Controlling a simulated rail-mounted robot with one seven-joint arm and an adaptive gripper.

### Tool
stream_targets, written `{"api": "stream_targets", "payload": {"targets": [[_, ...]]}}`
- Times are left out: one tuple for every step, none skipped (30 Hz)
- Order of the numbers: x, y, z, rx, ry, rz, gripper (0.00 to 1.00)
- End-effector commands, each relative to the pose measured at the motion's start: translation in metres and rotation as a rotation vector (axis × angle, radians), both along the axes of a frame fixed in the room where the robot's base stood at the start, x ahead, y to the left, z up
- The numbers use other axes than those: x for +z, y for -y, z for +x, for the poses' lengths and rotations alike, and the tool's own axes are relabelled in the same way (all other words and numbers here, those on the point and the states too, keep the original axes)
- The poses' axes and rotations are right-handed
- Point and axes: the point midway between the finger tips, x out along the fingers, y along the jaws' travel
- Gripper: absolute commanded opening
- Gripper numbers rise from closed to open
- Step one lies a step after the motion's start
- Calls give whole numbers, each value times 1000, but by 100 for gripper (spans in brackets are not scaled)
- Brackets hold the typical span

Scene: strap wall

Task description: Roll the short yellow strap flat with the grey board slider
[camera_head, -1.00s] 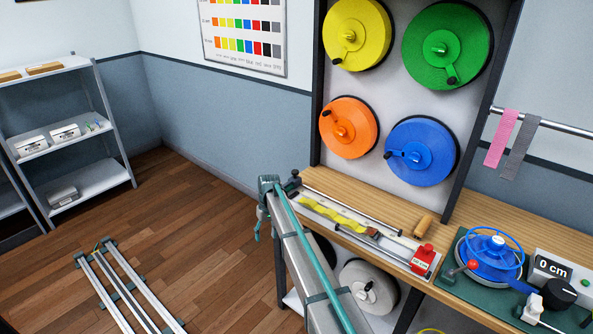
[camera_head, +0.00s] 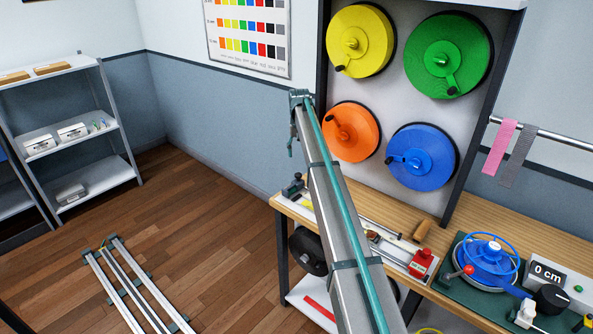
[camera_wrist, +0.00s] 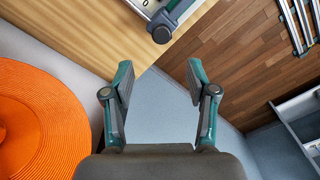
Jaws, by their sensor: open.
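The grey board (camera_head: 395,248) lies along the front of the wooden bench. My raised arm hides its middle. Only a small bit of the short yellow strap (camera_head: 306,204) shows left of my arm; I cannot tell how flat it lies. A small brown block (camera_head: 372,236), possibly the slider, sits on the board right of my arm. A red block (camera_head: 421,262) is at the board's right end. My gripper (camera_wrist: 160,78) is open and empty in the wrist view, pointing past the bench's edge. The board's dark end piece (camera_wrist: 166,24) shows at the top there.
The orange reel (camera_head: 350,132) is close on the left in the wrist view (camera_wrist: 40,120). Yellow, green and blue reels hang beside it. A wooden roller (camera_head: 422,229) lies behind the board. A blue-wheeled device (camera_head: 487,258) stands right.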

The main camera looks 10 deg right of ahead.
Motion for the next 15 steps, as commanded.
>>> {"api": "stream_targets", "payload": {"targets": [[-5,-1,-1,2,-2,0,57],[-8,-2,-1,2,-2,1,57],[-13,-2,-1,3,-2,1,57],[-17,-2,-1,3,-2,1,57],[-22,-2,-1,3,-2,1,57],[-28,-2,-1,3,-3,1,57],[-33,-2,-1,4,-3,1,57],[-39,-2,-1,4,-2,1,57],[-46,-2,-1,4,-3,1,57],[-51,-2,-2,4,-3,1,57],[-56,-2,-1,4,-3,1,57],[-63,-2,-1,4,-2,1,57],[-68,-2,-1,5,-2,1,57],[-73,-2,-1,5,-3,2,57],[-78,-2,-1,5,-2,2,57]]}}
